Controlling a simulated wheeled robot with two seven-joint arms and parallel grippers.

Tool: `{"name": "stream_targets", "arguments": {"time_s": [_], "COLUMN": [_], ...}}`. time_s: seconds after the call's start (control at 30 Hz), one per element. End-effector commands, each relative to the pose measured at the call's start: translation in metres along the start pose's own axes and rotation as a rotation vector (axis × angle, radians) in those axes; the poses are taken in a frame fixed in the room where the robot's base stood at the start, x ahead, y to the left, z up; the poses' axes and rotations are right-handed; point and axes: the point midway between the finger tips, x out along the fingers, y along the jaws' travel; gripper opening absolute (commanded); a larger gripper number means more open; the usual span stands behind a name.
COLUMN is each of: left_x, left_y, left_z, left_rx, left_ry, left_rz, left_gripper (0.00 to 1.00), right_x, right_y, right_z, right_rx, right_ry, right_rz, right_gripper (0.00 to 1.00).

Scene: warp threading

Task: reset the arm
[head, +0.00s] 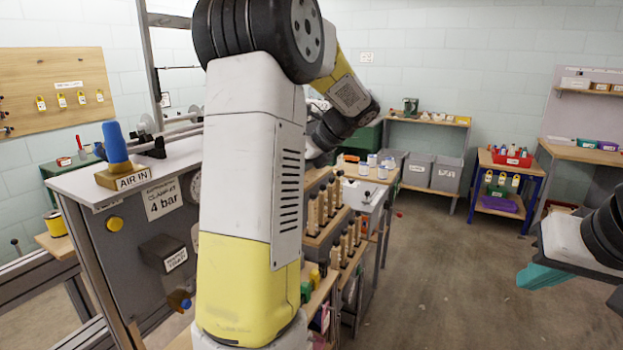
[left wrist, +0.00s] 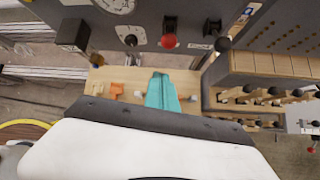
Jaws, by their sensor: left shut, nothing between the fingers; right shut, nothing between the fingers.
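My left arm (head: 250,165), white and yellow with black joints, rises through the middle of the head view and hides much of the bench behind it. My left gripper is not visible in the head view. In the left wrist view its teal fingers (left wrist: 162,92) are shut and empty, over a wooden shelf (left wrist: 100,78) below a grey panel. My right gripper (head: 541,275) shows at the right edge of the head view, its teal fingers shut and empty above open floor. Part of it is cut off by the frame.
A grey machine cabinet (head: 130,255) with a blue-handled AIR IN valve (head: 117,145) stands close left of my left arm. Wooden racks of pegs (head: 318,215) stand close to its right. The floor (head: 440,270) at centre right is clear. A blue-framed table (head: 505,185) stands at the back.

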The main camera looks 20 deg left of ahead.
Motion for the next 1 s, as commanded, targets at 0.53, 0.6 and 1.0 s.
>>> {"name": "stream_targets", "arguments": {"time_s": [0.53,0.6,1.0], "left_x": [-0.025,-0.04,-0.116], "left_y": [0.046,0.065,0.152], "left_z": [-0.04,-0.062,-0.172], "left_rx": [-0.398,-0.587,-1.549], "left_ry": [0.245,0.369,1.063], "left_rz": [-0.109,-0.138,0.008], "left_gripper": [0.0,0.0,0.0], "right_x": [0.0,0.0,0.0], "right_y": [0.0,0.0,0.0], "right_z": [0.0,0.0,0.0], "right_rx": [0.0,0.0,0.0], "right_ry": [0.0,0.0,0.0], "right_rz": [0.0,0.0,0.0], "right_gripper": [0.0,0.0,0.0]}}
